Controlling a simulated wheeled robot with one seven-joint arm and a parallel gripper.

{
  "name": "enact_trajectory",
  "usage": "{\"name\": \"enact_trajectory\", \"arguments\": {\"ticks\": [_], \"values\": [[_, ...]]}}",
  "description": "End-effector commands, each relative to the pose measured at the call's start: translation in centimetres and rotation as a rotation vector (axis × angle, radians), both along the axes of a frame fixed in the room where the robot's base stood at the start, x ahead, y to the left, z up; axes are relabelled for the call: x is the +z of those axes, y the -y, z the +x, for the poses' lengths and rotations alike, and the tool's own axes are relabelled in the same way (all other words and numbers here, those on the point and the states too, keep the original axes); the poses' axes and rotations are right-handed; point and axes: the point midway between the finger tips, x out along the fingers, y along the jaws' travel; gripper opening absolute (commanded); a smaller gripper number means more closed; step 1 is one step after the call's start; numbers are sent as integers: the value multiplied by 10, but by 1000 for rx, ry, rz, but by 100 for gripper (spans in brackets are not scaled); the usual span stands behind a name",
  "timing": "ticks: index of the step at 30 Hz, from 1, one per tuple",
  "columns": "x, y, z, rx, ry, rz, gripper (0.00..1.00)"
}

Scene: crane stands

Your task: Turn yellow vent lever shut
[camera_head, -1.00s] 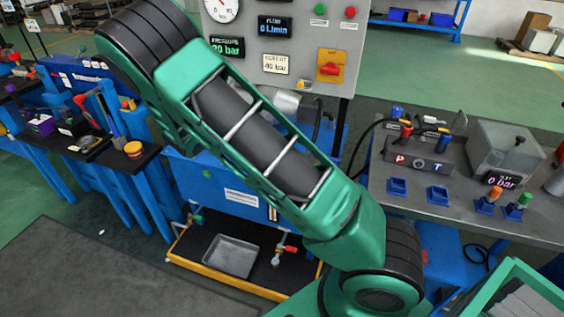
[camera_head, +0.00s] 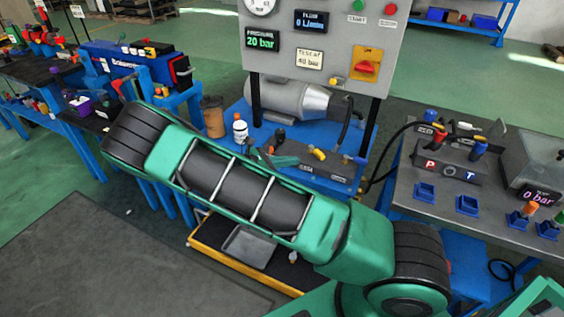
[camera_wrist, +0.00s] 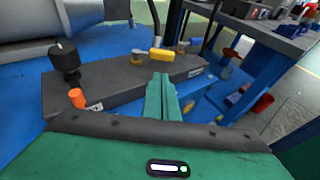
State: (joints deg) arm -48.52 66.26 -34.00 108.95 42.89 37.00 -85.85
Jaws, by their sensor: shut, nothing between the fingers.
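The yellow vent lever (camera_head: 318,154) is on a dark block (camera_head: 325,170) on the blue power unit. In the wrist view, the yellow lever (camera_wrist: 162,54) lies crosswise on the far side of the dark block (camera_wrist: 110,85), beside a small brass-coloured fitting (camera_wrist: 139,56). My gripper (camera_wrist: 162,77) is shut and empty, its green fingers over the block, pointing toward the lever. A gap shows between the fingertips and the lever in the picture; I cannot tell the height difference. In the head view my gripper (camera_head: 278,160) is left of the lever, partly hidden by my arm.
A black knob (camera_wrist: 65,62) and an orange cap (camera_wrist: 77,98) stand at the block's left end. A silver motor (camera_head: 290,100) lies behind the block, under the grey gauge panel (camera_head: 310,60). A bench with a P-O-T manifold (camera_head: 435,165) stands to the right.

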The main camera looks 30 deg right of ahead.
Motion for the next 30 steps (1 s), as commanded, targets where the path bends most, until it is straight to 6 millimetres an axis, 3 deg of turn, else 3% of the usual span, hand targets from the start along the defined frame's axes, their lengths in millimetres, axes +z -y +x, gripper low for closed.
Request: {"name": "enact_trajectory", "arguments": {"ticks": [3,12,18,30], "values": [[-7,23,-1,-5,-1,-2,0],[-12,67,0,-3,0,0,0],[-12,78,1,-1,1,0,0],[-12,81,1,-2,0,1,0]]}}
